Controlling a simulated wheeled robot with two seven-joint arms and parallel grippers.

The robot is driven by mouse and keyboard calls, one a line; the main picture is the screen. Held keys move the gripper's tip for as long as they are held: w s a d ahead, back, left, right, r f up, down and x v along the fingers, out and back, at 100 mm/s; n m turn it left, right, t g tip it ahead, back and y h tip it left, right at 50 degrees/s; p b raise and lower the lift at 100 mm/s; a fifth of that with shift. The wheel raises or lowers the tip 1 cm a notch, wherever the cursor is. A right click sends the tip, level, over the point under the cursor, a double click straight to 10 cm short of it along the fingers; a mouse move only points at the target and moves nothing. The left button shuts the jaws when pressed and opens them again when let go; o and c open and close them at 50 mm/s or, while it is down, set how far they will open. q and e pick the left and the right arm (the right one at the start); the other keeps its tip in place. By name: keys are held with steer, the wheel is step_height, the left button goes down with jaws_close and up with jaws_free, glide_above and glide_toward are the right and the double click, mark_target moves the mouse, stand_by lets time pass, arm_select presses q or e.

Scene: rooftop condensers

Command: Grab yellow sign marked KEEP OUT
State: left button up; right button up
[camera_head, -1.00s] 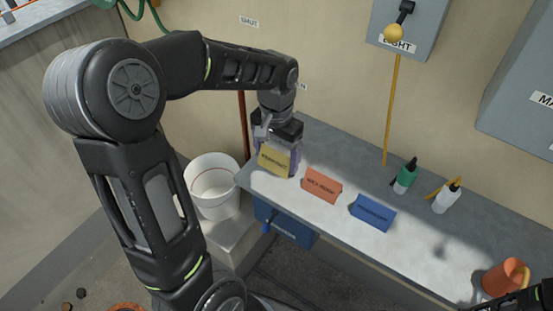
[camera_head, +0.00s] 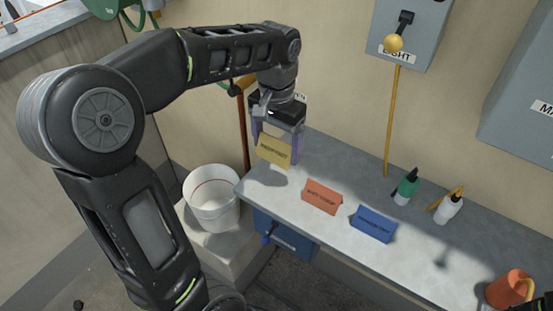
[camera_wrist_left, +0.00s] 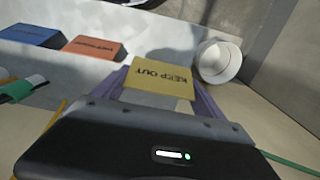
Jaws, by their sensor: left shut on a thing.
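The yellow sign (camera_head: 274,150) is held by my left gripper (camera_head: 276,140) near the left end of the grey shelf. In the left wrist view the yellow sign (camera_wrist_left: 160,79) reads KEEP OUT, upside down, between the two purple fingers of my left gripper (camera_wrist_left: 160,88). The gripper is shut on it. The sign appears raised a little, with a shadow on the shelf below it.
An orange sign (camera_head: 322,196) and a blue sign (camera_head: 373,224) stand to the right on the grey shelf (camera_head: 300,220). A white bucket (camera_head: 211,198) is left of the shelf.

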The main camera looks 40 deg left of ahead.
arm_select(q)
steer(key=shift+r, duration=1.2)
